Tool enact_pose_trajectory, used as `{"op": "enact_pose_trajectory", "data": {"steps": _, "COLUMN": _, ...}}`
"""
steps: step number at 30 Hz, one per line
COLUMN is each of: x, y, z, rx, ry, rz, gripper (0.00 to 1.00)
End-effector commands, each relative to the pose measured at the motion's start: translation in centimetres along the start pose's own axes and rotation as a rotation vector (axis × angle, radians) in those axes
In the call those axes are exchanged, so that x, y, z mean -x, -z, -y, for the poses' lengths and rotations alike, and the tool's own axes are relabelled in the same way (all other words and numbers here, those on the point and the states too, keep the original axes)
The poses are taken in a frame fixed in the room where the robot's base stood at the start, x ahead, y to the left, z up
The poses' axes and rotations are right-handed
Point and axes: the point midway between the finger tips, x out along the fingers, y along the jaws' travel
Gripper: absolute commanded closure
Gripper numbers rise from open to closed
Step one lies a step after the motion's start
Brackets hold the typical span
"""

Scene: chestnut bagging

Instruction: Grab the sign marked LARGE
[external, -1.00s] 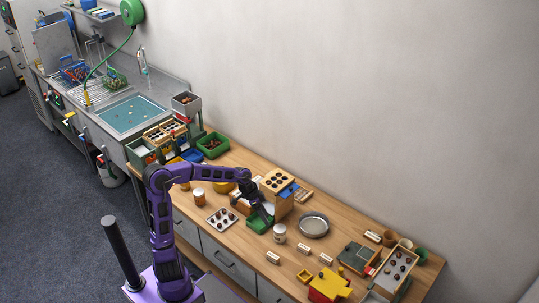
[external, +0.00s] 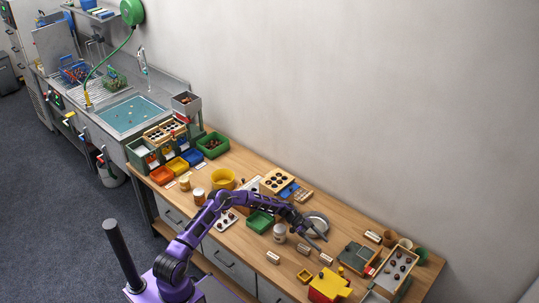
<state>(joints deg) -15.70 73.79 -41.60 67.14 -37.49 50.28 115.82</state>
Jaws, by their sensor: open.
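Several small cream blocks that look like signs lie on the wooden bench; their lettering is too small to read, so I cannot tell which is marked LARGE. One sign block (external: 303,250) is just below my gripper in the picture. Another sign block (external: 327,260) lies to its right, a third (external: 273,257) to its left, and one more (external: 373,236) farther right. My gripper (external: 318,237) is open and empty, above the bench near the front edge of the round metal pan, apart from the blocks as far as I can see.
The metal pan (external: 316,222) is partly hidden by my arm. A yellow and red box (external: 327,288) is near the front edge. A tray of chestnuts (external: 396,268) sits at the right.

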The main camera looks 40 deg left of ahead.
Motion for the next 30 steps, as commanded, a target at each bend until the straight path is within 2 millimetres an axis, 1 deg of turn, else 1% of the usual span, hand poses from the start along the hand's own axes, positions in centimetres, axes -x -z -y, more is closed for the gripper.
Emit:
{"op": "enact_pose_trajectory", "data": {"steps": 6, "x": -1.0, "y": -2.5, "z": 0.0, "rx": 0.002, "ry": 0.000, "rz": 0.000, "gripper": 0.32}}
{"op": "enact_pose_trajectory", "data": {"steps": 11, "x": -1.4, "y": -3.5, "z": 0.0, "rx": 0.002, "ry": 0.000, "rz": 0.001, "gripper": 0.32}}
{"op": "enact_pose_trajectory", "data": {"steps": 14, "x": -2.0, "y": -4.7, "z": -0.1, "rx": 0.002, "ry": -0.002, "rz": 0.001, "gripper": 0.32}}
{"op": "enact_pose_trajectory", "data": {"steps": 17, "x": -2.6, "y": -6.3, "z": -0.1, "rx": 0.003, "ry": -0.001, "rz": 0.000, "gripper": 0.32}}
{"op": "enact_pose_trajectory", "data": {"steps": 19, "x": -4.0, "y": -6.1, "z": -0.1, "rx": 0.000, "ry": -0.003, "rz": 0.000, "gripper": 0.32}}
{"op": "enact_pose_trajectory", "data": {"steps": 22, "x": -5.2, "y": -6.1, "z": -0.1, "rx": 0.000, "ry": -0.002, "rz": 0.001, "gripper": 0.32}}
{"op": "enact_pose_trajectory", "data": {"steps": 29, "x": -5.5, "y": -6.1, "z": 0.0, "rx": 0.001, "ry": 0.000, "rz": 0.001, "gripper": 0.32}}
{"op": "enact_pose_trajectory", "data": {"steps": 30, "x": -5.5, "y": -6.1, "z": 0.0, "rx": 0.001, "ry": 0.000, "rz": 0.001, "gripper": 0.36}}
